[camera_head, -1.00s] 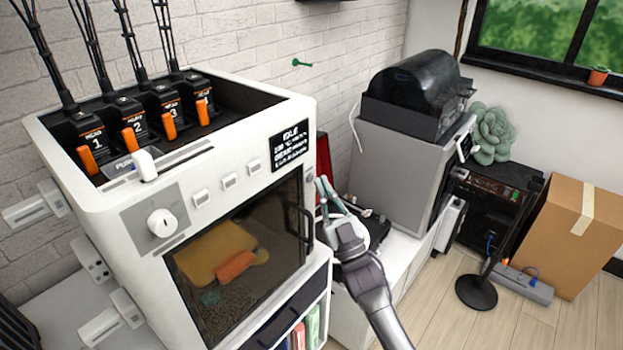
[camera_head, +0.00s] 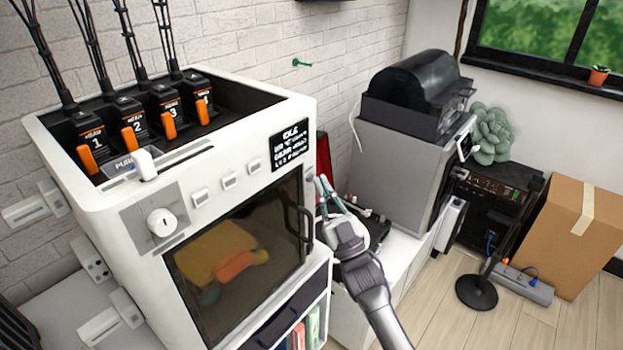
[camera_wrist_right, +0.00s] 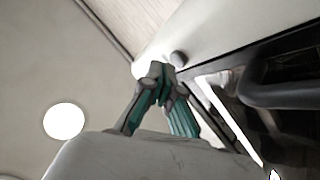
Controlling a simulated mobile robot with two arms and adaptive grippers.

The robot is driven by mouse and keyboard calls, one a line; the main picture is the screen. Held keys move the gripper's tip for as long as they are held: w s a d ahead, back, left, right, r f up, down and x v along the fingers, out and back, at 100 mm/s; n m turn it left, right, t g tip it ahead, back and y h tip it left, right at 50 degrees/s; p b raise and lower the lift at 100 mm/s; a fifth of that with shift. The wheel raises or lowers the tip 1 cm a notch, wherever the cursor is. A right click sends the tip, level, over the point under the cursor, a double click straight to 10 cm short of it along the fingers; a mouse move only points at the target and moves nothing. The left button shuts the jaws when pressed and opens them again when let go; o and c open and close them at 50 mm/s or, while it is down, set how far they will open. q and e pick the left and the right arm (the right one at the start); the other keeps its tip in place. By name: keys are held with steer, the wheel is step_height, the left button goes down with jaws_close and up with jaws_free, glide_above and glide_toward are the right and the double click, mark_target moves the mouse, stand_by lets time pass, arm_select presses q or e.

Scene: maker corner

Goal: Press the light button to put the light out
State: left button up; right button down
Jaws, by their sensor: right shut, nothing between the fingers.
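The white printer (camera_head: 80,195) stands at the left with a dark window (camera_head: 240,262); its chamber looks dim, with yellow and orange shapes inside. A small round grey button (camera_head: 309,173) sits on its front by the top right corner, beside the screen; it also shows in the wrist view (camera_wrist_right: 178,58). I take it for the light button. My right gripper (camera_head: 322,183) is shut and empty, its fingertips (camera_wrist_right: 157,70) close beside this button. I cannot tell whether they touch it. My left gripper is not in view.
The window's dark handle (camera_head: 298,222) is just left of my right gripper. A knob (camera_head: 162,222) and several square buttons (camera_head: 229,182) are on the front. A grey machine (camera_head: 395,165) stands behind, and a cardboard box (camera_head: 565,240) is on the floor at right.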

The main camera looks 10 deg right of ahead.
steer(key=shift+w+a, duration=0.2)
steer(key=shift+w, duration=0.1)
steer(key=shift+w+a, duration=0.1)
stand_by(0.3)
steer(key=shift+s+d, duration=0.4)
steer(key=shift+s, duration=0.1)
steer(key=s+d+p, duration=0.2)
steer(key=s+d, duration=0.1)
steer(key=s, duration=0.1)
steer(key=shift+s+d, duration=0.35)
steer(key=shift+s, duration=0.05)
stand_by(1.2)
